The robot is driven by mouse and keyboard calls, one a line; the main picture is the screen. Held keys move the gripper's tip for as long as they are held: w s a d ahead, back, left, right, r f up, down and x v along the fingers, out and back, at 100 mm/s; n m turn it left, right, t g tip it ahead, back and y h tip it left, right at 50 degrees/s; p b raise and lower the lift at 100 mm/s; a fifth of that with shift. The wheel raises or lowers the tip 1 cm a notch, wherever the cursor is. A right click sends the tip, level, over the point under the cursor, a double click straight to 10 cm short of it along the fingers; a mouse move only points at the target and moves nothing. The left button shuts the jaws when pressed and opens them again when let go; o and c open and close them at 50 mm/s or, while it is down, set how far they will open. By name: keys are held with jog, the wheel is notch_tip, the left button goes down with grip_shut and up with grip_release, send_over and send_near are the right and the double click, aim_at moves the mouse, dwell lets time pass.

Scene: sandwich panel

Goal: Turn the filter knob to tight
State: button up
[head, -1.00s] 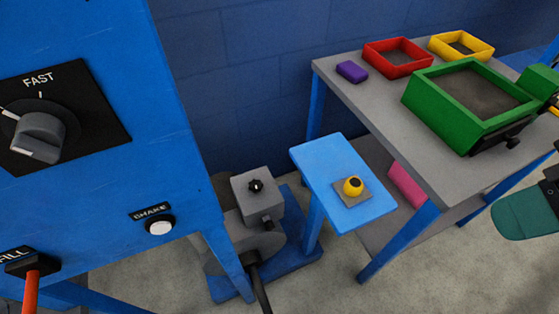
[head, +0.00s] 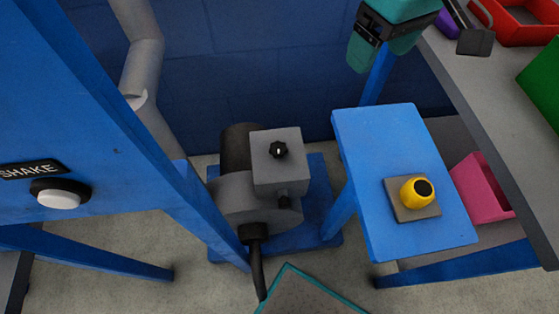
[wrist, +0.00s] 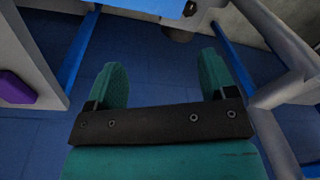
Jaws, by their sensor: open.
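A small black star-shaped knob (head: 278,150) with a white mark sits on top of a grey box (head: 290,175) on the pump-like unit, low in the middle of the head view. I see no label reading filter or tight, so I cannot confirm it is the filter knob. My teal gripper (head: 380,45) is at the top of the head view, above and to the right of the knob and apart from it. In the wrist view my gripper (wrist: 162,75) has its two teal fingers wide apart with nothing between them. The knob is not clear in the wrist view.
A blue stand (head: 380,130) with a yellow knob (head: 417,193) is right of the grey box. A blue panel frame (head: 80,110) with a SHAKE button (head: 60,192) is at left. A grey table and pink bin (head: 482,190) are at right. A hose hangs below the box.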

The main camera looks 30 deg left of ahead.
aim_at(278, 148)
jog(key=s+a+f+n+h+b, duration=0.1)
jog(key=s+a+f+n+b, duration=0.3)
jog(key=a+f, duration=1.05)
jog(key=shift+m, duration=0.6)
jog(key=f+b, duration=0.2)
jog(key=f, duration=0.6)
jog(key=f+b, duration=0.2)
jog(key=f, duration=0.7)
jog(key=shift+s+d+f, duration=0.2)
jog(key=c, duration=0.9)
